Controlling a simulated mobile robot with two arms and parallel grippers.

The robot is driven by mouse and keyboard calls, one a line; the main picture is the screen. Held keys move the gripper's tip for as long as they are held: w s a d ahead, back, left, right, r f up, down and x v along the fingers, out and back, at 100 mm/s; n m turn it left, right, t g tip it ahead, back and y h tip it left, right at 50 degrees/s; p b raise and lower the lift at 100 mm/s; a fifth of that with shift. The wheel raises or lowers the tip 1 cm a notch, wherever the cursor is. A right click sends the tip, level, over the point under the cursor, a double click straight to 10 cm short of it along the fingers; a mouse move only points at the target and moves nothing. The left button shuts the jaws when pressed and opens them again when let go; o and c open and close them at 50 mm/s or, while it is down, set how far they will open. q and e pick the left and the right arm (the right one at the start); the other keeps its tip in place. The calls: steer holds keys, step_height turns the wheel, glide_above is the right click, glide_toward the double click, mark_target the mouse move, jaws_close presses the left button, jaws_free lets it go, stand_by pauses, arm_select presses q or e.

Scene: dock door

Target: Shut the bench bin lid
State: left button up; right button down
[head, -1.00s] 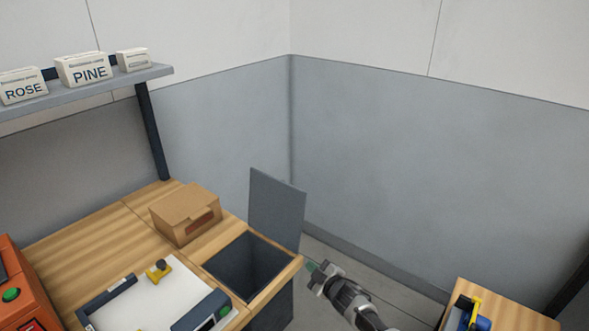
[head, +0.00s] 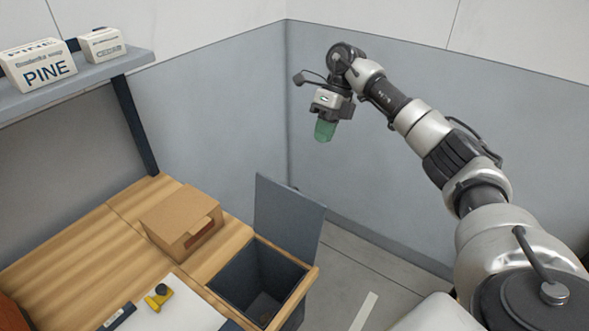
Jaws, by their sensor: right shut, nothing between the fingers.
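The bench bin (head: 226,285) is a dark open box set into the right end of the wooden bench. Its grey lid (head: 288,214) stands upright, hinged at the bin's far edge, so the bin is open. Its inside is dark, with something faint at the bottom that I cannot make out. My right gripper (head: 325,130) is raised above and behind the lid in the picture, fingers pointing down, shut and empty. It appears apart from the lid. My left gripper is not in view.
A cardboard box (head: 180,222) sits on the bench (head: 85,245) just left of the bin. A yellow-and-black stamp (head: 158,297) rests on a white board (head: 180,312). A shelf (head: 75,86) with a PINE box (head: 40,68) hangs at upper left.

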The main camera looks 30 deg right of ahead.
arm_select(q)
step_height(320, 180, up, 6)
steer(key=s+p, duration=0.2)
steer(key=p, duration=0.4)
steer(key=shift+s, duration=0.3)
arm_select(e)
steer(key=s+a+f, duration=0.3)
steer(key=a+f, duration=0.4)
steer(key=f, duration=0.1)
steer(key=shift+s+a, duration=0.15)
steer(key=shift+a, duration=0.15)
